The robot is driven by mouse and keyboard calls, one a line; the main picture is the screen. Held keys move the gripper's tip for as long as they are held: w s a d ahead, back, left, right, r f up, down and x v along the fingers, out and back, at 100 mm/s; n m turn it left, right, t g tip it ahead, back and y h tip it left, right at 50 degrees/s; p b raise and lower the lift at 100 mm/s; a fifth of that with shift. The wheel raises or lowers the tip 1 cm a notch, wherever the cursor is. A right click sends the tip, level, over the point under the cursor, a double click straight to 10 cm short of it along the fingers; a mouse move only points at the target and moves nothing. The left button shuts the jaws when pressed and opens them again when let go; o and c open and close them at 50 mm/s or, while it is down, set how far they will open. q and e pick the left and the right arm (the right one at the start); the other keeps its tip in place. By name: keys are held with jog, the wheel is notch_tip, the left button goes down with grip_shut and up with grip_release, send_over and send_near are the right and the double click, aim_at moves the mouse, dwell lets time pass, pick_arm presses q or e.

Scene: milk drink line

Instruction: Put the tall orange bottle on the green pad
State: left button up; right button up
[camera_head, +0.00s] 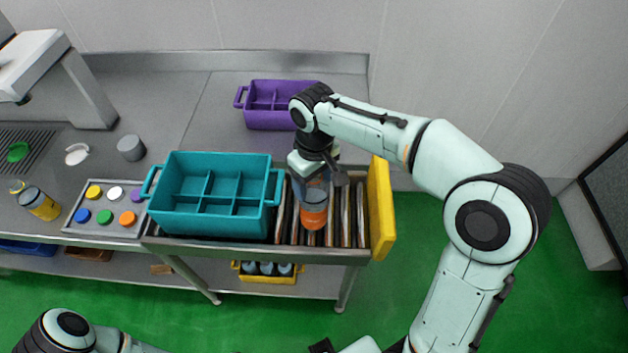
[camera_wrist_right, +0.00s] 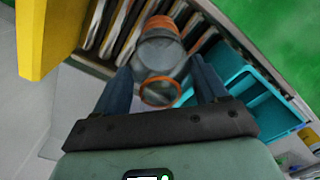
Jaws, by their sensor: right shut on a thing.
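The tall orange bottle (camera_head: 314,214), a grey see-through body with an orange band, is upright or nearly so over the slatted section at the table's right end. My right gripper (camera_head: 318,180) is shut on its upper part. In the right wrist view the bottle (camera_wrist_right: 160,52) is between the fingers of my right gripper (camera_wrist_right: 160,92), with an orange ring at its near end. I cannot tell whether its base touches the slats. Two green round things show at the left: one on the slotted plate (camera_head: 18,152), one in the grey tray (camera_head: 105,217). My left gripper is out of view.
A teal divided crate (camera_head: 168,215) stands just left of the slats (camera_head: 346,225). A yellow panel (camera_head: 380,210) closes their right side. A purple crate (camera_head: 262,121) stands behind. A yellow-and-grey bottle (camera_head: 40,203) and a grey cylinder (camera_head: 131,148) stand at the left.

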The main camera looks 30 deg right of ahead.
jog(key=shift+f, duration=0.15)
jog(key=o, duration=1.3)
